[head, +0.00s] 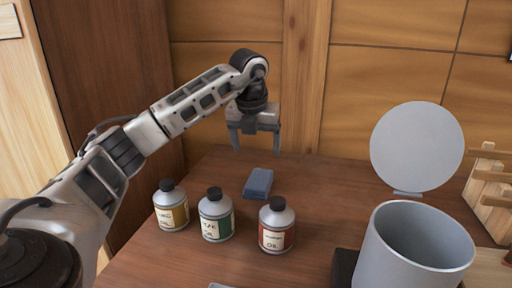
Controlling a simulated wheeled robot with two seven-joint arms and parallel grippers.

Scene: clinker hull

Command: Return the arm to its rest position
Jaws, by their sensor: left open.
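My left arm comes in from the left and reaches over the wooden table (300,180). Its gripper (256,146) points down, open and empty, near the back of the table. It is above and behind a small blue block (258,183) and appears apart from it. My right gripper is not in view.
Bottles with yellow (171,207), green (216,216) and red (276,226) labels stand in front of the block. At right are a grey bin (376,258) with its round lid raised (417,147) and a wooden rack (487,195). A panelled wall (385,85) closes the back.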

